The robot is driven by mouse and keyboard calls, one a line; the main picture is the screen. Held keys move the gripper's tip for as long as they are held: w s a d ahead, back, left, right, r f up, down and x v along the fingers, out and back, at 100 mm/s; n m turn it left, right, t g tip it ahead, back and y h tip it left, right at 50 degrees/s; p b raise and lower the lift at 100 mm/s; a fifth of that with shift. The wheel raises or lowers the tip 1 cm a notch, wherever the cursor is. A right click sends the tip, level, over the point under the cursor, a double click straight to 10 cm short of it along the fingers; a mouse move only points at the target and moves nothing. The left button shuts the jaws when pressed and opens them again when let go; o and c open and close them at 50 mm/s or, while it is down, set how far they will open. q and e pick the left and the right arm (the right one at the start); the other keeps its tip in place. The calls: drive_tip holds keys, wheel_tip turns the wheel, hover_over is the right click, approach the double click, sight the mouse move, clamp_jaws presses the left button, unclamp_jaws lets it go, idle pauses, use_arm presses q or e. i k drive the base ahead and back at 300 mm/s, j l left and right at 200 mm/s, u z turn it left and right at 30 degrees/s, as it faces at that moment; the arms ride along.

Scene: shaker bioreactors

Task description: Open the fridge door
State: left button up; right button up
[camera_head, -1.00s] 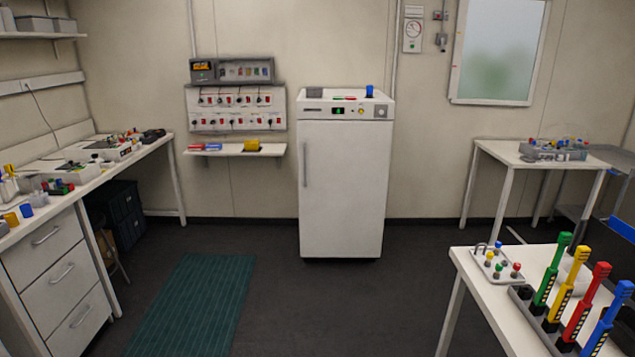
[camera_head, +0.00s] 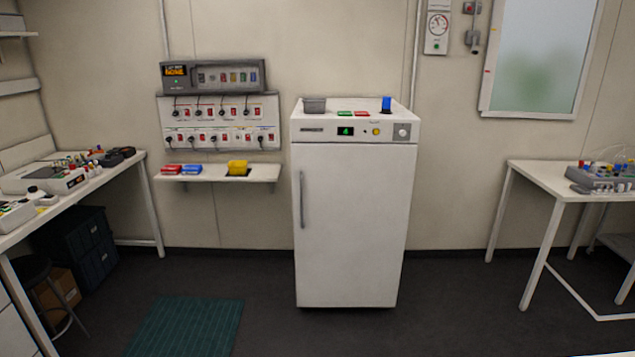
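The white fridge (camera_head: 355,235) stands against the back wall, a little right of the middle of the head view. Its door is shut. A long vertical grey handle (camera_head: 302,200) runs along the door's left edge. A control strip with a small green display (camera_head: 345,131), a yellow button and a grey knob sits above the door. Neither of my grippers shows in the view, and the fridge is some way off across the floor.
Dark floor in front of the fridge is clear, with a green mat (camera_head: 185,326) at left. A small wall shelf (camera_head: 215,174) is left of the fridge. A left bench (camera_head: 120,165), a stool (camera_head: 45,300) and a right table (camera_head: 545,178) flank the room.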

sight(351, 201)
drive_tip(key=i+j+z, duration=0.15)
drive_tip(key=i, duration=1.5)
